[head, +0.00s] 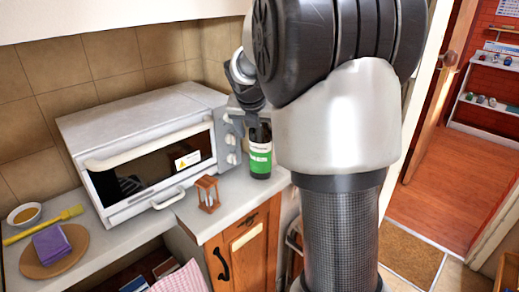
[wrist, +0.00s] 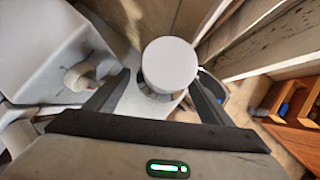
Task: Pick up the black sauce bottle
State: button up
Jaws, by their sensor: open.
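The black sauce bottle (head: 260,158), dark with a green and white label, stands upright on the counter just right of the toaster oven. Its upper part is hidden by my arm in the head view. In the wrist view a round pale top (wrist: 170,64), apparently the bottle's cap seen from above, shows between the fingers. My gripper (wrist: 162,78) is open, with one finger on each side of this top and a gap visible at the left. Whether the right finger touches it I cannot tell. The gripper is mostly hidden in the head view.
The white toaster oven (head: 150,150) stands close left of the bottle. A small wooden-framed timer (head: 208,194) is in front. A purple block (head: 52,245) on a round board, a yellow brush (head: 45,225) and a bowl (head: 24,214) lie at far left.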

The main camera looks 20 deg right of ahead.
jog(key=shift+x, duration=0.85)
jog(key=c, duration=1.5)
jog(key=shift+r, duration=0.15)
jog(key=shift+c, duration=0.6)
jog(key=shift+r, duration=0.1)
